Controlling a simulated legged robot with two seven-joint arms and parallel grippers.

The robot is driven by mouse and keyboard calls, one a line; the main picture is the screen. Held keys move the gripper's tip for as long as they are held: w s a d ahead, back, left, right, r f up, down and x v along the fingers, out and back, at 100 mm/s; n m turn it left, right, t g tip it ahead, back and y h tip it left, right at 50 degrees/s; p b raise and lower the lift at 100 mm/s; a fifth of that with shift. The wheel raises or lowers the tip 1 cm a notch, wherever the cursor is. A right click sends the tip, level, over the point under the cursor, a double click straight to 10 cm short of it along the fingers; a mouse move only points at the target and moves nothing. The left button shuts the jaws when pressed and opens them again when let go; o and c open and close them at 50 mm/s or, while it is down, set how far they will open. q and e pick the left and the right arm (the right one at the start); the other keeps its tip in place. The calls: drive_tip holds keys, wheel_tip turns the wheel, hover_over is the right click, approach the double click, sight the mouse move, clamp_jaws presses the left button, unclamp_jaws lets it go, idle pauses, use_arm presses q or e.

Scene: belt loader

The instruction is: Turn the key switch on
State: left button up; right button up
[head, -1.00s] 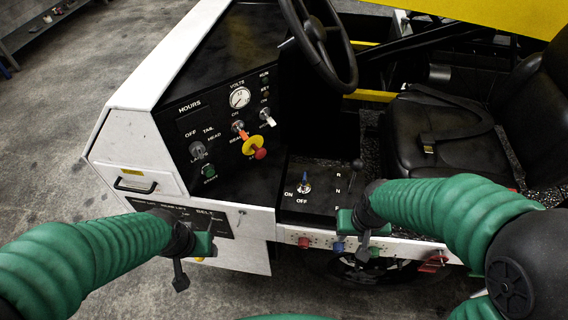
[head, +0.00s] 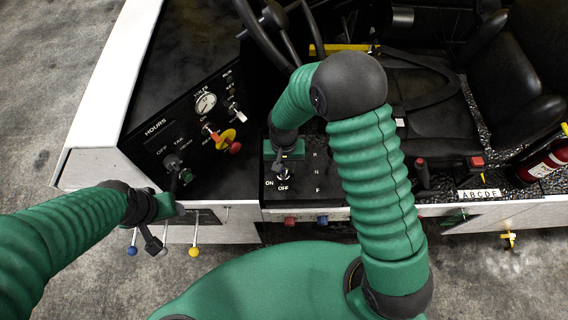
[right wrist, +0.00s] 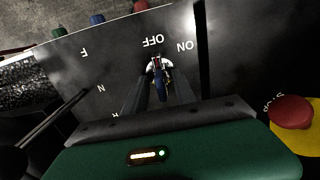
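The key switch (head: 284,174) sits on the black console panel, with ON printed to its left and OFF below it in the head view. In the right wrist view its blue key (right wrist: 162,82) stands between the two dark fingers of my right gripper (right wrist: 160,95). The fingers look apart, one on each side of the key; no firm grip shows. In the head view my right gripper (head: 282,160) is just above the switch and hides part of it. My left gripper (head: 176,182) is by the lower left of the dashboard, in front of a dark knob. Its fingers are too small to judge.
The dashboard has a volt gauge (head: 205,103) and a red-and-yellow stop button (head: 230,142) left of the switch. The steering wheel (head: 262,35) stands behind it. A black seat (head: 430,95) is to the right. Coloured knobs line the front edge below.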

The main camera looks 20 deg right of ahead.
drive_tip(key=shift+s+a+r, duration=0.1)
drive_tip(key=shift+s+a, duration=0.1)
drive_tip(key=shift+a, duration=0.15)
drive_tip(key=shift+c, duration=0.5)
drive_tip(key=shift+a, duration=0.1)
drive_tip(key=c, duration=0.5)
clamp_jaws()
drive_tip(key=shift+d, duration=0.3)
use_arm(q)
drive_tip(key=shift+s+a, duration=0.2)
drive_tip(key=shift+s, duration=0.15)
